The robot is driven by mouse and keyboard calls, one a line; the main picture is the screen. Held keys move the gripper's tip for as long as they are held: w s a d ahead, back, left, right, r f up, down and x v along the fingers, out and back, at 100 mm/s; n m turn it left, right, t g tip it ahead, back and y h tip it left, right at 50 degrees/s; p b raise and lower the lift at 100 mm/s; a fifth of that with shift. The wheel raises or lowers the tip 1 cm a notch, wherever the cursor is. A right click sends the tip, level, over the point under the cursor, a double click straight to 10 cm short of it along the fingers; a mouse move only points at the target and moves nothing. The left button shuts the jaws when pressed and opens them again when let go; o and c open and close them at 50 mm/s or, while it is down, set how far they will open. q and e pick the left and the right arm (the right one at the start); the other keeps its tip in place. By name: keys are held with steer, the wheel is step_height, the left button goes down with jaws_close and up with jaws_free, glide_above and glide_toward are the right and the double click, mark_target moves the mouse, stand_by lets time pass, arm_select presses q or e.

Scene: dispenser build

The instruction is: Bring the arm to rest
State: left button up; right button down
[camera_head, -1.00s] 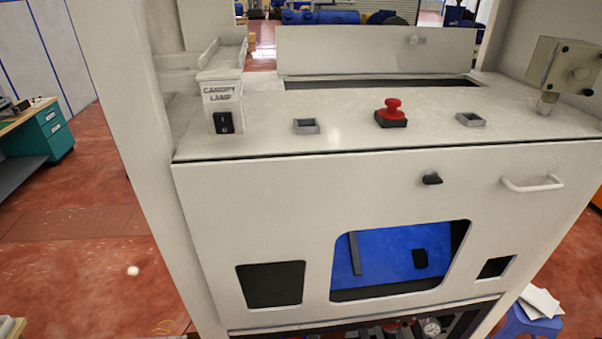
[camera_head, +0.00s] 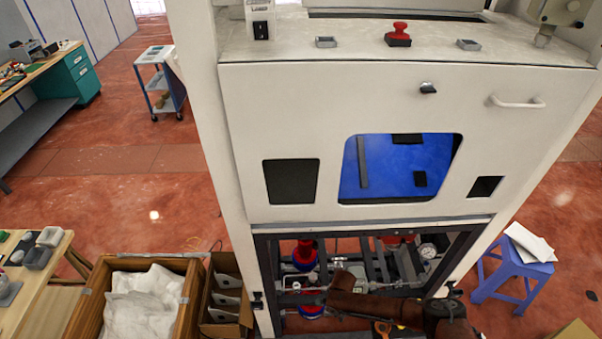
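Neither my left nor my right gripper can be made out in the head view. A brown, jointed, arm-like part shows at the bottom right of centre, in front of the open lower bay of the white dispenser cabinet (camera_head: 400,102). It looks like a link of my arm, but I cannot tell which arm. No fingers show on it. The cabinet's front panel has a blue-backed window, a white handle (camera_head: 516,102) and a black knob (camera_head: 428,88). A red button (camera_head: 399,33) stands on its top ledge.
The lower bay holds pipes, red and blue fittings and a gauge (camera_head: 428,251). A wooden crate (camera_head: 88,302) with white wrapping and a cardboard box (camera_head: 222,328) stand at lower left. A blue stool (camera_head: 511,278) with papers is at right. A trolley (camera_head: 158,84) stands behind on open red floor.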

step_height(320, 180, down, 12)
steer(key=n+t+y+b, duration=0.2)
steer(key=n+b, duration=0.2)
steer(key=b, duration=0.1)
steer(key=s+d+f+n+b, duration=0.1)
steer(key=s+d+f+b, duration=0.1)
steer(key=s+d+f, duration=0.3)
steer(key=s+d+f+n+b, duration=0.1)
steer(key=s+f+b, duration=0.15)
steer(key=f, duration=0.45)
arm_select(q)
step_height(320, 180, down, 16)
steer(key=s+b, duration=0.2)
steer(key=b, duration=0.4)
steer(key=shift+b, duration=0.3)
arm_select(e)
steer(key=s+d+f+n, duration=0.2)
steer(key=s+d+f, duration=0.2)
steer(key=s, duration=0.8)
steer(key=s+d+f+n+h, duration=0.1)
steer(key=s+d+f, duration=0.4)
steer(key=s, duration=0.8)
steer(key=s+d+f+n+g+h, duration=0.1)
steer(key=s+d+f+n, duration=0.3)
steer(key=s+f, duration=0.4)
steer(key=s, duration=0.5)
steer(key=shift+d+f, duration=0.3)
steer(key=shift+d, duration=0.05)
